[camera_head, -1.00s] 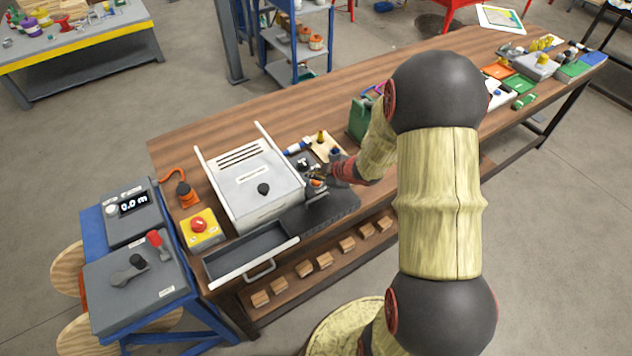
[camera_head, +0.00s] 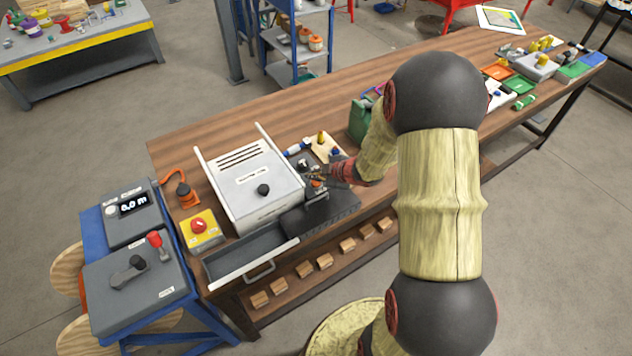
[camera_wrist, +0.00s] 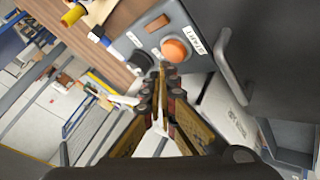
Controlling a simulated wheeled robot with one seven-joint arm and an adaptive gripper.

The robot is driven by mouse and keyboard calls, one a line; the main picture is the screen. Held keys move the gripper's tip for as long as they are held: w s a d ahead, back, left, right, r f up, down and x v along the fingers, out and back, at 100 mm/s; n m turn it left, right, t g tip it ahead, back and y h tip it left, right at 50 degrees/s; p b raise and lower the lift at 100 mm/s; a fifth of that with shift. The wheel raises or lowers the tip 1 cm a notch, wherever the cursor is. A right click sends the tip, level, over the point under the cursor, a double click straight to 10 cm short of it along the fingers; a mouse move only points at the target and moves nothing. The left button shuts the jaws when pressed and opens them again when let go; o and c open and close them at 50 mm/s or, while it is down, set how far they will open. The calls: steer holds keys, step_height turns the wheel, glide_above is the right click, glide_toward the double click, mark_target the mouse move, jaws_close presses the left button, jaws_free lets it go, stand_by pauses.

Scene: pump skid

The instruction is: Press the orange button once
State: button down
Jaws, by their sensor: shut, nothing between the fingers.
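The orange button (camera_wrist: 176,50) is a round dome on a grey control panel (camera_wrist: 145,36), beside a label that seems to read START. In the head view the button is a small orange spot (camera_head: 317,183), partly crowded by my gripper. My gripper (camera_wrist: 164,72) is shut and empty. A black round knob (camera_wrist: 141,62) sits on the same panel, left of the fingertips.
A grey machine with a vented top (camera_head: 255,180) stands left of my gripper on the wooden bench (camera_head: 370,85). A long tray (camera_head: 245,255) with a handle lies at its front. A yellow box with a red button (camera_head: 199,226) and a green container (camera_head: 361,120) are nearby.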

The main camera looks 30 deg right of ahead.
mark_target(315, 183)
steer(key=shift+f, duration=0.15)
steer(key=shift+f, duration=0.3)
steer(key=shift+f+b, duration=0.5)
steer(key=shift+b, duration=0.05)
stand_by(0.8)
steer(key=shift+r+p, duration=0.95)
steer(key=shift+p, duration=0.1)
step_height(315, 183, up, 5)
steer(key=p, duration=0.5)
steer(key=shift+r, duration=0.1)
stand_by(0.6)
